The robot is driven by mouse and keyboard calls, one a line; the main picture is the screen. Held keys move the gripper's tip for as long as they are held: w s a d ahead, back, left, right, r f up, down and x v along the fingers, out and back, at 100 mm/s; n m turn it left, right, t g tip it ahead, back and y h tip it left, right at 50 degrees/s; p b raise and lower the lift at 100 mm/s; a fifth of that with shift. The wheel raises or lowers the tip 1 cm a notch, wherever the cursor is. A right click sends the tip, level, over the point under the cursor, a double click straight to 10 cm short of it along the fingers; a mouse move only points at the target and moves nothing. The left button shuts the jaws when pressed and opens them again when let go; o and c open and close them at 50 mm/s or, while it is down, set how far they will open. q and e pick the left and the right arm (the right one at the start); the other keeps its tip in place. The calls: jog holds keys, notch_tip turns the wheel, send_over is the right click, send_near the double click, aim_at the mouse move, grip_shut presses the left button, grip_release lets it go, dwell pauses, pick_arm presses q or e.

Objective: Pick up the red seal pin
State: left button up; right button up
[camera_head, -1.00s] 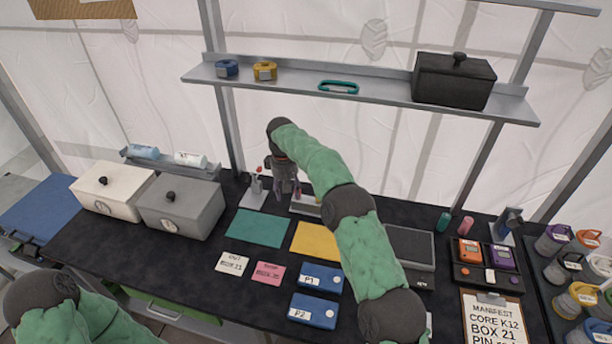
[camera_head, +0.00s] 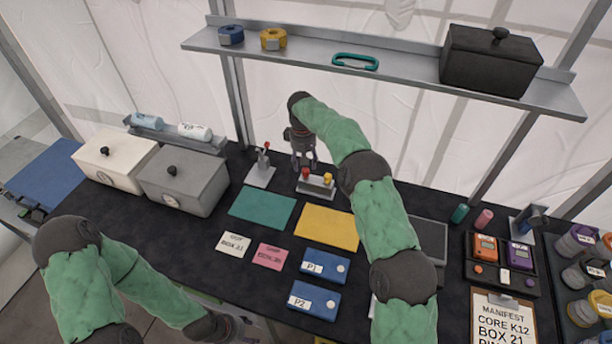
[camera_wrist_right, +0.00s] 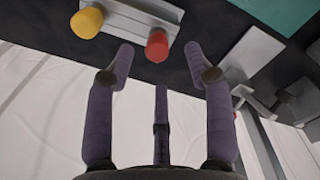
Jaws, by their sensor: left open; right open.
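The red seal pin (camera_head: 305,174) stands in a small grey holder (camera_head: 316,188) at the back of the black table, left of a yellow pin (camera_head: 328,178). My right gripper (camera_head: 304,163) is open and empty, just behind and above the red pin. In the right wrist view the red pin (camera_wrist_right: 157,45) shows between and just beyond the spread fingertips (camera_wrist_right: 158,60), with the yellow pin (camera_wrist_right: 87,22) to its left. I see no clear contact. My left gripper (camera_head: 248,330) is low at the bottom edge, partly cut off, open and far from the pins.
A grey stand (camera_head: 261,172) with a small red-tipped part is left of the holder. Teal (camera_head: 262,207) and yellow (camera_head: 327,227) mats lie in front. Lidded boxes (camera_head: 184,180) stand at left. A shelf (camera_head: 400,72) spans above. Blue cases (camera_head: 326,266) lie nearer.

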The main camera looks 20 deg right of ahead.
aim_at(306, 170)
jog(key=shift+d+f+b, duration=0.15)
jog(key=shift+f+b, duration=0.05)
jog(key=shift+f, duration=1.15)
jog(key=shift+d+f+b, duration=0.15)
jog(key=shift+f, duration=1.15)
grip_shut()
